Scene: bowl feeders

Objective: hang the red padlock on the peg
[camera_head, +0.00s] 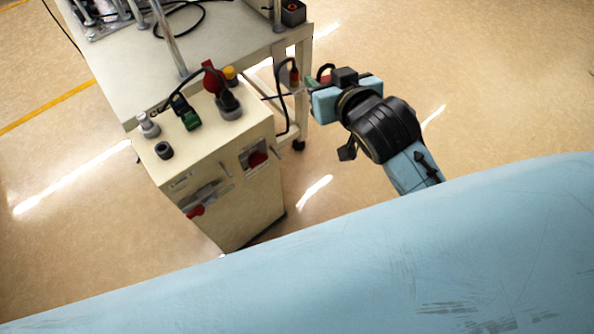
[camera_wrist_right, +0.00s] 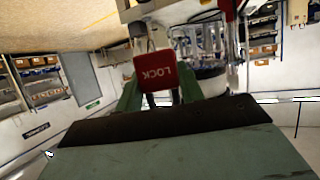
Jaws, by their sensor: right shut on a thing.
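The red padlock (camera_wrist_right: 155,70) shows in the right wrist view, with its "LOCK" lettering upside down. My right gripper (camera_wrist_right: 159,88) is shut on it, with one green finger on each side of the red body. In the head view my right gripper (camera_head: 313,83) is held out beside the beige machine, right of its table, above the floor. The shackle is mostly hidden. I cannot clearly make out the peg in either view. My left gripper is not in view.
A beige cabinet (camera_head: 235,190) with a red switch (camera_head: 257,159), connectors and black cables stands left of the gripper. A table (camera_head: 115,90) with metal posts adjoins it. A cable hangs near the table leg, close to the gripper. Open floor (camera_head: 480,80) lies to the right.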

